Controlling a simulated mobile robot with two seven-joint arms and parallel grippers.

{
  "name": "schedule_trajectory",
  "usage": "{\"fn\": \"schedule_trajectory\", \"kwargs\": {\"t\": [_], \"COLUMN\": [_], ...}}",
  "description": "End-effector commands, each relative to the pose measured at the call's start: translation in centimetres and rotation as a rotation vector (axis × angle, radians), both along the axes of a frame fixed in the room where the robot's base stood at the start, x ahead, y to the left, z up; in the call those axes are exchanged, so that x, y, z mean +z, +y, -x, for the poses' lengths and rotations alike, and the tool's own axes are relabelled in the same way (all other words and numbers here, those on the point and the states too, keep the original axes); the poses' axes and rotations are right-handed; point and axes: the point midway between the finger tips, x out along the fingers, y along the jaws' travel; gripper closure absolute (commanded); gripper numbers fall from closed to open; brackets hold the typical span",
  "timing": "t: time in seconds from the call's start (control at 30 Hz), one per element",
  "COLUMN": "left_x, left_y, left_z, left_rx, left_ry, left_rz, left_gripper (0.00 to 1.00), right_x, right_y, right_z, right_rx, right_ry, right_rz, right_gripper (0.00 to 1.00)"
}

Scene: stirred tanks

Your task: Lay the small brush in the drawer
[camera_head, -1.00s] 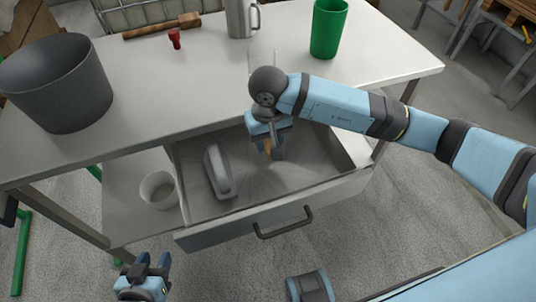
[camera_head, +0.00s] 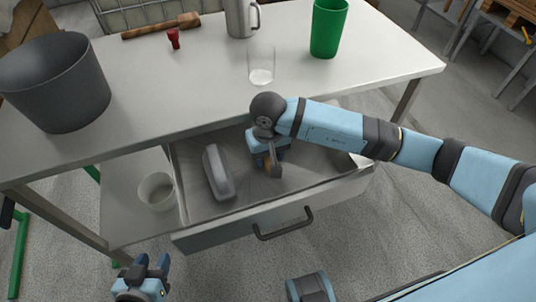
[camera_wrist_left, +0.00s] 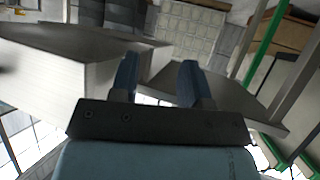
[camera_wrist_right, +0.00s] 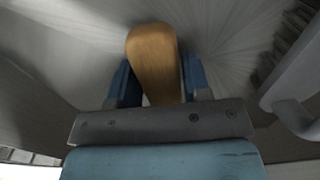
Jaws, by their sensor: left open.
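The drawer (camera_head: 222,231) is pulled out below the table. My right gripper (camera_head: 270,170) reaches down into it, right of a grey rounded object (camera_head: 217,172). In the right wrist view the small brush's wooden handle (camera_wrist_right: 154,60) stands between my right fingers (camera_wrist_right: 157,88), which appear shut on it. Its bristles are hidden, and I cannot tell if it touches the drawer floor (camera_wrist_right: 225,45). The grey object shows at the right there (camera_wrist_right: 295,100). My left gripper (camera_head: 153,262) is open and empty, in front of the drawer's left side; its fingers show apart in the left wrist view (camera_wrist_left: 158,85).
On the table (camera_head: 185,90) stand a dark bucket (camera_head: 55,85), a clear glass (camera_head: 261,68), a metal mug (camera_head: 238,18), a green cup (camera_head: 328,28), a red item (camera_head: 173,38) and a wooden-handled tool (camera_head: 160,26). A white cup (camera_head: 157,192) stands on the lower shelf.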

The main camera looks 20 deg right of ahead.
Motion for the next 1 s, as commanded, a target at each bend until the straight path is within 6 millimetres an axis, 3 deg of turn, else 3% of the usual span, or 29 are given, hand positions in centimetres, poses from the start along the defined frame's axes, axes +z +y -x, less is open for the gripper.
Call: {"fn": "schedule_trajectory", "kwargs": {"t": [0.03, 0.07, 0.47, 1.0], "left_x": [0.1, 0.2, 0.9, 0.1], "left_y": [0.0, 0.0, 0.0, 0.4], "left_z": [0.0, 0.0, 0.0, 0.2], "left_rx": [0.000, 0.000, -0.001, 0.003], "left_ry": [-0.001, -0.001, -0.001, 0.021], "left_rz": [0.000, 0.000, -0.003, -0.021], "left_gripper": [0.57, 0.57, 0.57, 0.57], "right_x": [0.0, 0.1, 0.9, 11.1], "right_y": [0.0, 0.0, 0.0, 0.0], "right_z": [0.0, 0.0, 0.0, -0.1], "right_rx": [0.000, 0.000, 0.000, 0.000], "right_ry": [0.000, 0.000, 0.000, -0.002], "right_rz": [0.000, 0.000, -0.002, 0.001], "right_gripper": [0.44, 0.37, 0.37, 0.37]}}
